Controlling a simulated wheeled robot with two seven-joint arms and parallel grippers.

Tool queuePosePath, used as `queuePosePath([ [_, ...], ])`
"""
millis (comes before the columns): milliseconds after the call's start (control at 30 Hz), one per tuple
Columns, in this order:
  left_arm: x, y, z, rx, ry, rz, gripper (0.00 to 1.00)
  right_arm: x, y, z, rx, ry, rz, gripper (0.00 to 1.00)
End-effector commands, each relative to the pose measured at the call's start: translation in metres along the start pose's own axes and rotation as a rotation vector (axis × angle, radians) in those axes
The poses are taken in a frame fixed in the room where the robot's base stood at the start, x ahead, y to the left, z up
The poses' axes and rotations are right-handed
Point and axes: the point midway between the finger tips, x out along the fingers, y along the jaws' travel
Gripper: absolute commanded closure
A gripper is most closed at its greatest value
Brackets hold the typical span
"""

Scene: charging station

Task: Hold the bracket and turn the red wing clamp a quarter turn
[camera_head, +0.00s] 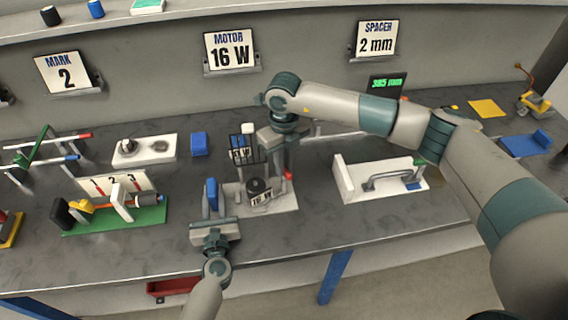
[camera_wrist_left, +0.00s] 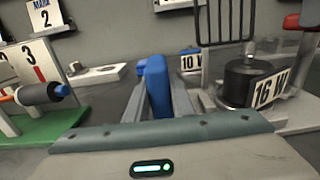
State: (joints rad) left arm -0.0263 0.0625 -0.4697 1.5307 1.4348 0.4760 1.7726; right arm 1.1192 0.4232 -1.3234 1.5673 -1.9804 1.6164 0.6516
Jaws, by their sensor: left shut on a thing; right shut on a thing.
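My left gripper (camera_head: 211,205) is shut on an upright blue piece (camera_head: 212,191), which looks like the bracket's grip. In the left wrist view this blue piece (camera_wrist_left: 157,86) stands between the two fingers. Right of it, a white base plate (camera_head: 278,202) carries a black round motor (camera_head: 258,187) with a "16 W" label and a dark wire frame (camera_head: 243,152). The red wing clamp (camera_head: 288,175) is at the plate's right side, and also shows in the left wrist view (camera_wrist_left: 292,21). My right gripper (camera_head: 284,160) points down and is shut on it; its fingertips are partly hidden.
A green stand (camera_head: 150,216) with numbered marks is at left. A white fixture with a grey handle (camera_head: 345,180) is at right, below my right arm. A blue block (camera_head: 199,144) and white plate (camera_head: 165,147) lie behind. The front table strip is clear.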

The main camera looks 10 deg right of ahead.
Motion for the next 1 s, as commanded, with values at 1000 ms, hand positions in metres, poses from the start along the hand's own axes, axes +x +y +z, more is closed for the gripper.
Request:
queuePosePath([
  [1000, -0.0006, -0.0002, -0.0009, 0.0, 0.002, -0.001, 1.0, -0.001, -0.0009, 0.0009, 0.458, -0.003, -0.001, 1.0],
])
